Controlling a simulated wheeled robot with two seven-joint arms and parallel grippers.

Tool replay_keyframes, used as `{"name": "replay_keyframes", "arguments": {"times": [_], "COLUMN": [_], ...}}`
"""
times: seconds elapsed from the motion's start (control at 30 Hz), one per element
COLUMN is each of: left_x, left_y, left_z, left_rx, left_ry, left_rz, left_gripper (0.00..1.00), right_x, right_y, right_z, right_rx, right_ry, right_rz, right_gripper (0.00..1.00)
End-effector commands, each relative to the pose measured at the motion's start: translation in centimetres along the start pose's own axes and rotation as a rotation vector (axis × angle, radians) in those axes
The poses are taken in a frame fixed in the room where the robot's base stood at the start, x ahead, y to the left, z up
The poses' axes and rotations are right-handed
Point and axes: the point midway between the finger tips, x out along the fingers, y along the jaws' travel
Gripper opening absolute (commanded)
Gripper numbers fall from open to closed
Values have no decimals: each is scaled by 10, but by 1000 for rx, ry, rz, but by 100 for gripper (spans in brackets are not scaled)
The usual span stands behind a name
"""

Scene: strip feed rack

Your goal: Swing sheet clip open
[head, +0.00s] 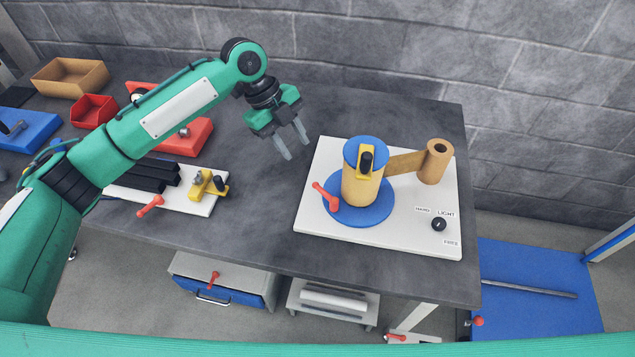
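A yellow clip with a black knob (366,160) sits on top of the tan drum (362,190), which has a blue cap and a blue round base. A second yellow clip piece (205,186), also with a black knob, is on the white board at the left beside black bars. I cannot tell which one is the sheet clip. My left gripper (293,142) hangs above the table, left of the drum board and apart from both clips. Its two fingers are spread with nothing between them. My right gripper is not in view.
The white drum board (320,232) also carries a red handle (325,195), a tan roll (436,162) and a black dial (438,224). A red handle (150,206) is on the left board. Trays stand at the back left. The table between the boards is clear.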

Motion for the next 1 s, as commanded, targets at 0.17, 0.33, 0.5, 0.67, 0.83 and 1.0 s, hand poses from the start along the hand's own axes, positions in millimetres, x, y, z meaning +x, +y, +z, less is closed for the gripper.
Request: {"name": "replay_keyframes", "arguments": {"times": [0.17, 0.33, 0.5, 0.67, 0.83, 1.0], "left_x": [13, 46, 83, 112, 130, 136], "left_y": [0, 0, 0, 0, 0, 0], "left_z": [0, 0, -1, -1, 0, 0], "left_rx": [4, 1, 1, 2, 1, 2], "left_ry": [2, 2, 2, 1, 0, -1], "left_rz": [3, 4, 4, 3, 2, 1], "left_gripper": [36, 36, 36, 36, 36, 36], "right_x": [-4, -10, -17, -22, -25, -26], "right_y": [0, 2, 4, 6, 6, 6], "right_z": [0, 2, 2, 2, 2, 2], "right_rx": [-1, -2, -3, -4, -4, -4], "right_ry": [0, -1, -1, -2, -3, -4], "right_rz": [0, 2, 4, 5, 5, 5], "right_gripper": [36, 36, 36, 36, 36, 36]}}
